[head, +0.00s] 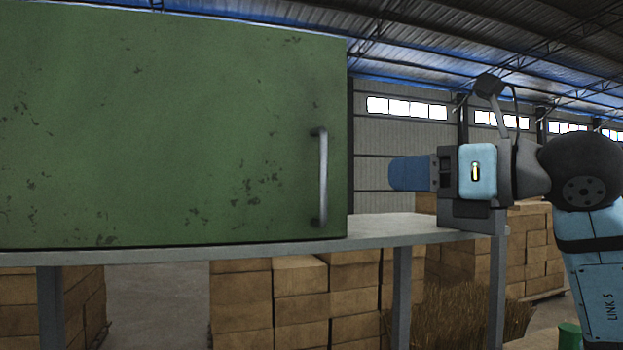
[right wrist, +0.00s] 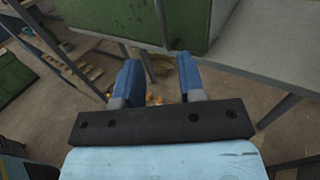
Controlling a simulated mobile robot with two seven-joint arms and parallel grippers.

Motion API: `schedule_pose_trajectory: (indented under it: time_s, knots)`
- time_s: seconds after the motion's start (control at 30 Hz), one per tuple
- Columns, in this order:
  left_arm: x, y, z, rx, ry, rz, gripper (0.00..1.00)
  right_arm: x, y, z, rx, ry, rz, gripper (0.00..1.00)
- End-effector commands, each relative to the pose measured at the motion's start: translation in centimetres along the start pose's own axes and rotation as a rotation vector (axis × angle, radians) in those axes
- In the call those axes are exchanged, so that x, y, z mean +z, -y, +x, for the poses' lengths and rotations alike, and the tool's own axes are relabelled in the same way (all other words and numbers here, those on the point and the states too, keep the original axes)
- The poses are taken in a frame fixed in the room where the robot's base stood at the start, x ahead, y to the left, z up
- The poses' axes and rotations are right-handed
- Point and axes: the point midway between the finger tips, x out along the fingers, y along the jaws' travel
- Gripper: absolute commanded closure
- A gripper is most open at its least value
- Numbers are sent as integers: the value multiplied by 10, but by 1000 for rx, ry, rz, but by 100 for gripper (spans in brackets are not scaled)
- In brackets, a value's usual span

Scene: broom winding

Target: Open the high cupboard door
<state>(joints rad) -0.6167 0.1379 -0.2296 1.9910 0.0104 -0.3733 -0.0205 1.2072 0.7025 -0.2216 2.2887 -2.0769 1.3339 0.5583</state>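The green cupboard door (head: 170,120) fills the left of the head view and looks shut. Its grey vertical handle (head: 322,178) is near its right edge. In the right wrist view, the green cupboard (right wrist: 125,18) is at the top, with the grey handle (right wrist: 162,22) just ahead of the fingers. My right gripper (head: 396,174) is to the right of the handle, pointing left, apart from it. The right wrist view shows its two blue fingers (right wrist: 158,72) spread with nothing held between them. My left gripper is not in view.
The cupboard stands on a grey shelf (head: 200,255) with metal legs, and the shelf runs on below my right gripper. Stacked brown boxes (head: 300,300) stand below and behind it. A straw-like heap (head: 455,315) is at the lower right.

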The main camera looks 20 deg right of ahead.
Motion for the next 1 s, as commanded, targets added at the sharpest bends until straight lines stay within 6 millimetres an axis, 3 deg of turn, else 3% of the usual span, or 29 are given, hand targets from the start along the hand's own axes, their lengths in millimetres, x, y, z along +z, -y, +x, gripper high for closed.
schedule_pose_trajectory:
  time_s: [0.17, 0.5, 0.7, 1.0]
  knots:
    - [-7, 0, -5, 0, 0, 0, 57, 3, 0, 17, -3, -1, 1, 64]
    - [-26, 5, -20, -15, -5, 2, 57, 4, 0, 89, 0, -2, 2, 64]
    - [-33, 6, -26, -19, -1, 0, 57, 3, 1, 121, -2, -1, 2, 64]
    - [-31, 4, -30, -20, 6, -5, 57, 1, 1, 137, -2, 1, 0, 64]
